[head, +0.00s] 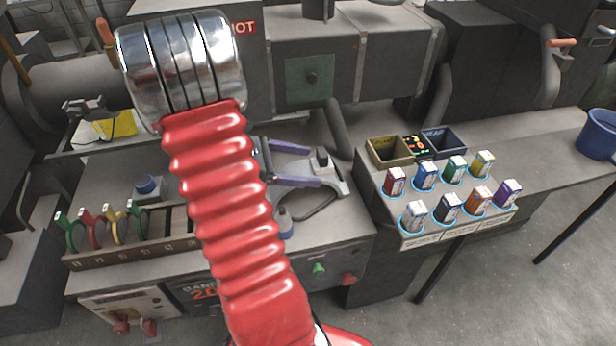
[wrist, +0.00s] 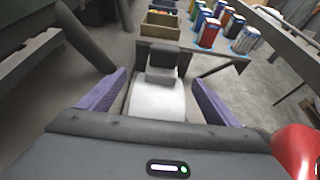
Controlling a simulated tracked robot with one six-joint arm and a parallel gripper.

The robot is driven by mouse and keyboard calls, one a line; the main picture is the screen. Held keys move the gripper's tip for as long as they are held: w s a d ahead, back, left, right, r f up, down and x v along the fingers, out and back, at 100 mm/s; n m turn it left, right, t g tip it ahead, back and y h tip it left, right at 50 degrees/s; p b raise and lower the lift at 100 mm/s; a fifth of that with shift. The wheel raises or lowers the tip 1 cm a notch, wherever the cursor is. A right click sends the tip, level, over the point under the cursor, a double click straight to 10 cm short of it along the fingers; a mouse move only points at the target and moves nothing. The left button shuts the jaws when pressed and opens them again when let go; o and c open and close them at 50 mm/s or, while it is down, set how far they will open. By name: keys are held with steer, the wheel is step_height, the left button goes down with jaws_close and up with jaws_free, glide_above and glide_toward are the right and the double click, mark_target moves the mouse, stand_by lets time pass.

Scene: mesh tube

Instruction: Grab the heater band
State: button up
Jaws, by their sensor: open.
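A light grey curved piece with a black block on it, which looks like the heater band (head: 335,178), lies on the grey bench in the middle of the head view. In the wrist view the pale piece (wrist: 158,100) with its dark block sits between my purple fingers. My gripper (head: 312,166) is open, with one finger on the far side and one on the near side of the piece. In the wrist view my gripper (wrist: 160,77) shows a gap between each finger and the piece. My red arm hides part of the bench to the left.
A rack (head: 130,247) with several coloured rings stands at the left. Several coloured cans (head: 448,208) stand on a panel at the right, before an open tan box (head: 388,152) and a dark box (head: 445,142). Machinery runs along the back. A blue bucket (head: 600,135) is far right.

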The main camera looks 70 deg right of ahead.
steer(key=shift+x, duration=1.45)
steer(key=shift+c, duration=0.3)
steer(key=c, duration=1.8)
steer(key=shift+o, duration=0.2)
steer(key=shift+r, duration=0.2)
step_height(320, 180, up, 18)
steer(key=shift+f, duration=0.15)
